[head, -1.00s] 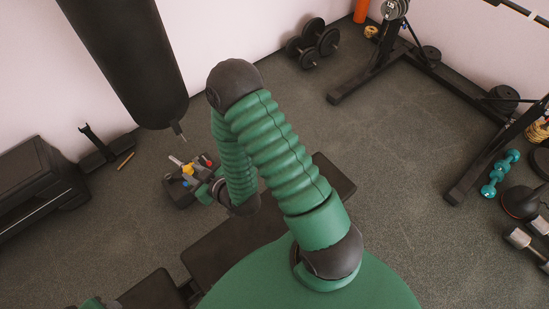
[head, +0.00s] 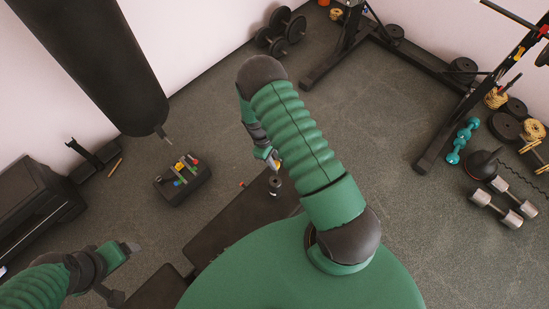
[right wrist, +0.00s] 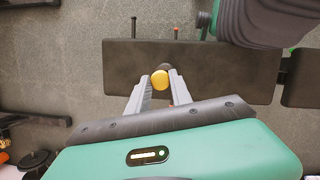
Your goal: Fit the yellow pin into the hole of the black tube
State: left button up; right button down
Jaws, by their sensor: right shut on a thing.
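My right gripper (head: 271,161) hangs over the black bench and is shut on the yellow pin. In the right wrist view the pin's round yellow end (right wrist: 160,79) shows between the two grey fingers of the gripper (right wrist: 158,86). The rest of the pin is hidden below that end. A short round black piece, which looks like the black tube (head: 275,181), stands on the bench just below the gripper. In the right wrist view a dark round edge (right wrist: 166,67) shows just behind the pin. I cannot tell whether they touch. My left gripper (head: 132,247) is away at lower left.
The bench (head: 228,222) carries small pegs near its edge (right wrist: 133,27). A black box (head: 183,196) with several coloured handles stands on the floor. A punching bag (head: 100,60) hangs at upper left. Racks and dumbbells stand right; the middle floor is clear.

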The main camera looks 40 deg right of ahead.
jog(key=shift+a, duration=0.1)
jog(key=shift+w+r, duration=0.1)
jog(key=shift+r, duration=0.15)
notch_tip(320, 180, down, 6)
jog(key=b, duration=0.4)
notch_tip(320, 180, down, 7)
jog(key=b, duration=0.6)
jog(key=shift+f+b, duration=0.2)
jog(key=shift+b, duration=0.15)
dwell(3.2)
jog(key=c, duration=1.1)
grip_release()
jog(key=shift+a, duration=0.1)
jog(key=v, duration=1.6)
jog(key=shift+w+r, duration=0.1)
jog(key=shift+r, duration=0.3)
